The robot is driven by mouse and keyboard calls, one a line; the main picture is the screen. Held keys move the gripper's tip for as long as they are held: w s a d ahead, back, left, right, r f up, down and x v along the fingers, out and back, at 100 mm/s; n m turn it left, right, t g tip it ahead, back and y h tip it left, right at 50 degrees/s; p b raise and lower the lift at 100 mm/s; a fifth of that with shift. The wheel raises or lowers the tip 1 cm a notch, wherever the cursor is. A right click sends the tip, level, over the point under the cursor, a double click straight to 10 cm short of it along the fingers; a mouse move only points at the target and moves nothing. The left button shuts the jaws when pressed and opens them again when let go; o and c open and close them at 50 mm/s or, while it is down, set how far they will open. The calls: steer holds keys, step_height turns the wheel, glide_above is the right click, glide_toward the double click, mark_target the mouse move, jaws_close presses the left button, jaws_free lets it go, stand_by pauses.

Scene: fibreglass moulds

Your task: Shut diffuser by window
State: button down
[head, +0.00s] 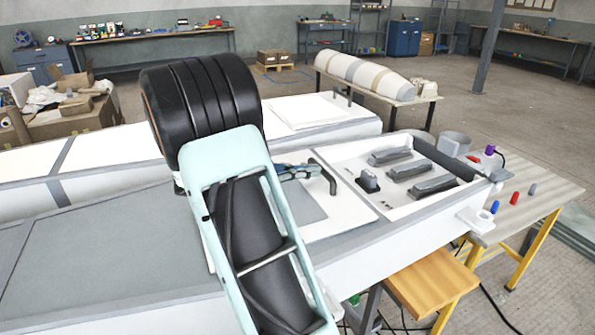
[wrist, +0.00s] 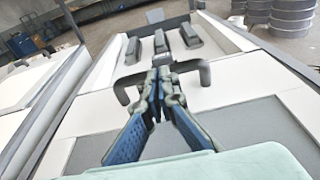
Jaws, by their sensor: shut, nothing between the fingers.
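A white panel with a grey centre (head: 311,207) lies on the long white mould and carries a dark bar handle (head: 324,170). In the wrist view the bent ends of the handle (wrist: 204,73) show on both sides of my fingers; its middle is hidden behind them. My gripper (head: 312,171), with blue fingers, is shut and empty at the handle. In the wrist view the fingertips (wrist: 160,76) are together in front of the bar; I cannot tell whether they touch it.
Beyond the handle is a shallow white recess (head: 368,206) with several grey blocks. A wooden table (head: 530,205) with small coloured pieces stands at the right, with a wooden stool (head: 432,281) below. A second long mould (head: 105,150) lies behind my arm. Open floor lies farther back.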

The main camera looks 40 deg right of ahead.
steer(key=r+p+x, duration=0.1)
steer(key=r+x, duration=0.1)
steer(key=x, duration=1)
steer(key=d+r+p+x, duration=0.1)
steer(key=r+x, duration=0.1)
steer(key=x, duration=1)
steer(key=r+p+x, duration=0.1)
steer(key=r+x, duration=0.1)
steer(key=x, duration=1)
steer(key=shift+s+d+r, duration=0.1)
steer(key=shift+d+r, duration=0.25)
steer(key=shift+d, duration=0.1)
steer(key=shift+r, duration=0.15)
steer(key=p+v, duration=0.1)
steer(key=v, duration=1.3)
